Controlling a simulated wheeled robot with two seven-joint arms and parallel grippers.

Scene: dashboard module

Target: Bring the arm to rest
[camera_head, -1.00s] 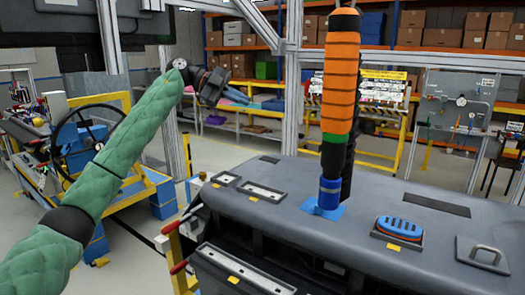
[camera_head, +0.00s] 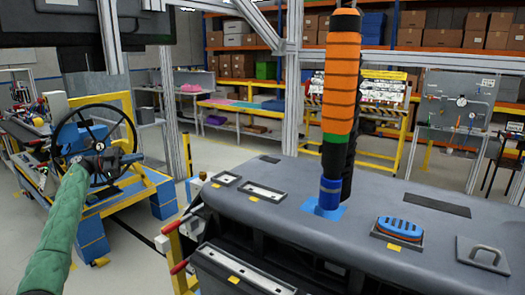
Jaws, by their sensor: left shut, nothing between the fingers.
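My left arm, in a green quilted sleeve, rises from the bottom left of the head view. Its gripper (camera_head: 128,160) is in front of the steering wheel (camera_head: 84,128), small and dark against it. The fingers are shut with nothing between them. Whether the gripper touches the wheel or only overlaps it in the picture I cannot tell. My right gripper is not in view.
A grey dashboard module (camera_head: 300,235) fills the lower middle and right. An orange and black banded column (camera_head: 340,85) stands upright over it on a blue foot. A blue oval part (camera_head: 400,227) sits at right. Metal frame posts (camera_head: 292,70) rise behind.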

